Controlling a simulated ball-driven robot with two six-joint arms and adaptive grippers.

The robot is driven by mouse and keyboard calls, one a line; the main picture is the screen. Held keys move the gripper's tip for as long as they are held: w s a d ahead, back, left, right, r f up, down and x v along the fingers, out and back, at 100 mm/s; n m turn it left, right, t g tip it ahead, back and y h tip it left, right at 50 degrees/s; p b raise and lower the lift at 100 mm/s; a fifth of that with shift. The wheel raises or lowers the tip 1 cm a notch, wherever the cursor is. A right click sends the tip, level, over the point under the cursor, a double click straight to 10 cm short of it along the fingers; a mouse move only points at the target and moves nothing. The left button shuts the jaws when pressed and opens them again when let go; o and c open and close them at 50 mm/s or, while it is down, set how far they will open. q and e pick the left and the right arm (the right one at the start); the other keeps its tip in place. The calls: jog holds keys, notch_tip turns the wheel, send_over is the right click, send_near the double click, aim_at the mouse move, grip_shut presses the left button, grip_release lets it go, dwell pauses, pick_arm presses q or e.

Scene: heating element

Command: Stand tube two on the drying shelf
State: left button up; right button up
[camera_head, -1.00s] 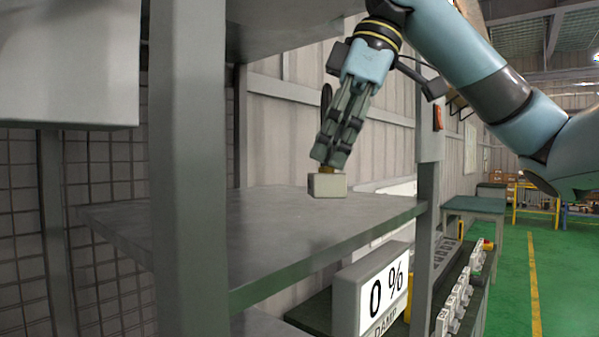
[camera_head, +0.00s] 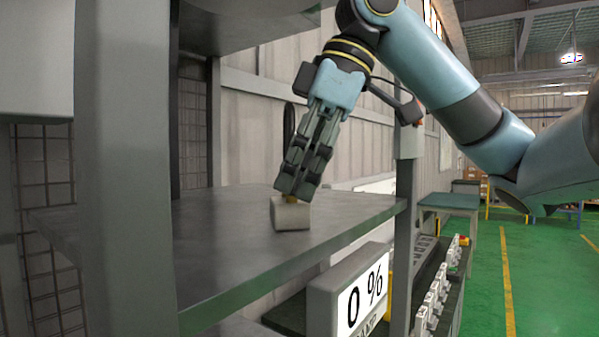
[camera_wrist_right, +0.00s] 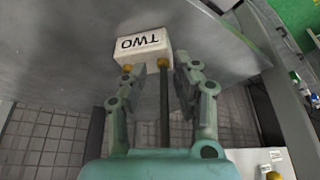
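Tube two is a dark bent tube on a white block (camera_head: 291,213) with brass fittings. The block sits on the grey shelf (camera_head: 226,238), near its front right part, with the tube upward. In the right wrist view its label reads TWO (camera_wrist_right: 143,43). My right gripper (camera_head: 297,185) points down over the block. In the wrist view its fingers (camera_wrist_right: 163,80) stand on both sides of one dark leg, with a narrow gap on each side. The tube's dark bend (camera_head: 288,124) shows beside the gripper. The other leg is mostly hidden by a finger. My left gripper is not in view.
A grey post (camera_head: 124,170) stands at the shelf's front left and another at its right. A display reading 0 % (camera_head: 350,300) stands below the shelf's front edge. Switches (camera_head: 433,300) line a lower bench. The shelf behind and left of the block is clear.

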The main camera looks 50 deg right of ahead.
jog(key=shift+a+r, duration=0.1)
jog(key=shift+a, duration=0.1)
jog(key=shift+w+r, duration=0.1)
jog(key=shift+r, duration=0.15)
pick_arm(q)
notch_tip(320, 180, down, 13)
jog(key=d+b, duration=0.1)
jog(key=b, duration=1.1)
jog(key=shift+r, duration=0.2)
pick_arm(e)
jog(key=s+d+r, duration=0.4)
jog(key=s+d, duration=0.4)
jog(key=s, duration=0.3)
jog(key=shift+d+r, duration=0.15)
jog(key=shift+d, duration=0.2)
